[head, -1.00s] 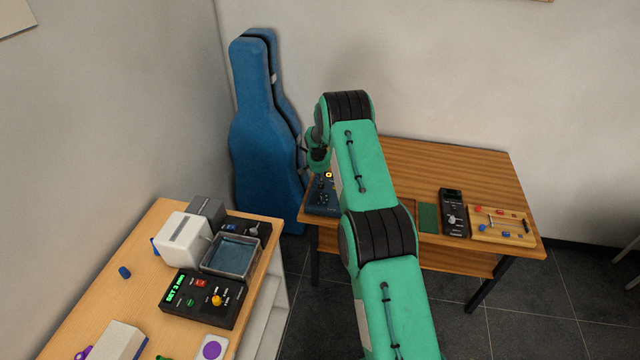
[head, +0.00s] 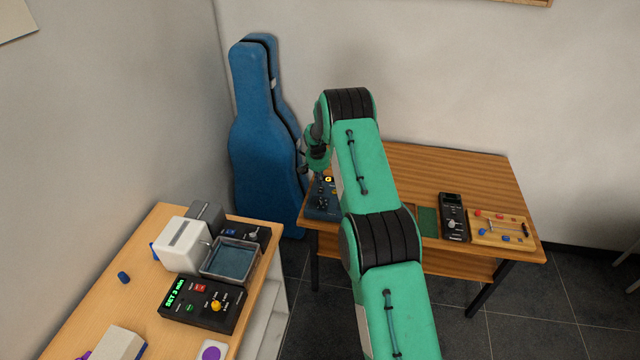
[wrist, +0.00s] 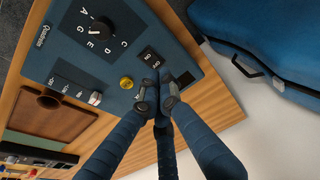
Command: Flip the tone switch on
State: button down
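The blue tone device (head: 318,207) sits at the left end of the wooden table. In the wrist view its blue panel (wrist: 62,62) carries a lettered black knob (wrist: 101,28), a slider (wrist: 93,97), a brass-coloured button (wrist: 127,83) and a dark ON/OFF switch plate (wrist: 149,56). My gripper (wrist: 157,96) has its dark blue fingers drawn together, tips nearly meeting. The tips are just beside the switch plate, over the panel's edge; I cannot tell whether they touch it. The fingers hide part of the panel there.
A blue instrument case (head: 262,135) stands against the wall close to the gripper. On the same table are a black device (head: 453,218) and a wooden board with coloured parts (head: 490,236). A nearer table (head: 95,300) at left holds a white box and a control box.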

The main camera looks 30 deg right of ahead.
jog(key=s+a+v, duration=0.1)
jog(key=v, duration=0.9)
jog(key=shift+s+a, duration=0.35)
jog(key=shift+f, duration=0.1)
